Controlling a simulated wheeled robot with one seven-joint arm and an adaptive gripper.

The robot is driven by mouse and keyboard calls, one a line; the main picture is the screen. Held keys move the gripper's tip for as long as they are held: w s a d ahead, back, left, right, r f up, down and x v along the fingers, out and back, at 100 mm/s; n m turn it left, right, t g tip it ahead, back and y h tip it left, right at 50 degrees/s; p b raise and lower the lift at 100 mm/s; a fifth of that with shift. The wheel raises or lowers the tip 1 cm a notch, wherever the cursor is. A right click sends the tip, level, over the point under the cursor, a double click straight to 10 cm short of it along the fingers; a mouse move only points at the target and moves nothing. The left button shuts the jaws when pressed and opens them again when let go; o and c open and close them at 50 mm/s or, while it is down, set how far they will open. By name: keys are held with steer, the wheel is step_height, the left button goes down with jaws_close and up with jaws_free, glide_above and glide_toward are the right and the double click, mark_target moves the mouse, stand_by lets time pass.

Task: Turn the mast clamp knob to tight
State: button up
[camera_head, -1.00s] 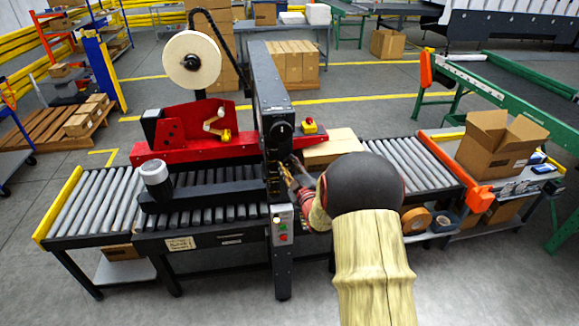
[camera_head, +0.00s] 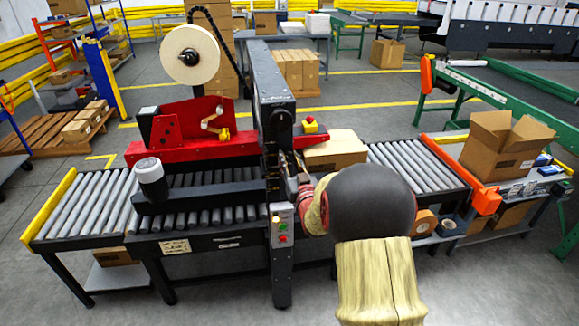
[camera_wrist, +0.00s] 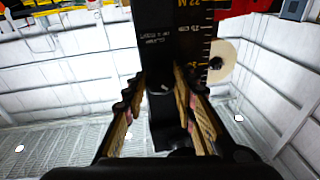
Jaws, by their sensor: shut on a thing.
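The black mast (camera_head: 273,110) of the machine stands upright at the middle of the head view. In the wrist view the mast (camera_wrist: 175,35) carries a yellow-marked scale and a clamp label. My gripper (camera_head: 289,165) reaches the near side of the mast, with my arm coming from the lower right. In the wrist view my gripper (camera_wrist: 158,88) has its two fingers on either side of a dark part, which looks like the clamp knob (camera_wrist: 161,110), and is shut on it. The knob's pointer and setting cannot be made out. In the head view my arm and gripper hide the grasp.
A roller conveyor (camera_head: 88,205) runs beneath the mast. A carton (camera_head: 335,150) lies just right of it. A red tape head (camera_head: 190,140) with a large tape roll (camera_head: 188,54) is on the left. A button box (camera_head: 282,224) sits below my gripper.

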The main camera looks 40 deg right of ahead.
steer(key=m+b, duration=0.2)
steer(key=m, duration=0.1)
steer(key=m+h+b, duration=0.1)
steer(key=m, duration=0.1)
steer(key=shift+a+f, duration=0.1)
steer(key=shift+f, duration=0.15)
steer(key=shift+w+r+m+g+h+b, duration=0.1)
steer(key=shift+m+g+h+b, duration=0.3)
steer(key=shift+m+b, duration=1.45)
steer(key=shift+m+p, duration=0.35)
steer(key=shift+m, duration=0.3)
steer(key=o, duration=1.2)
steer(key=shift+r, duration=0.1)
steer(key=shift+c, duration=0.2)
steer(key=v, duration=1.2)
steer(key=shift+f, duration=0.25)
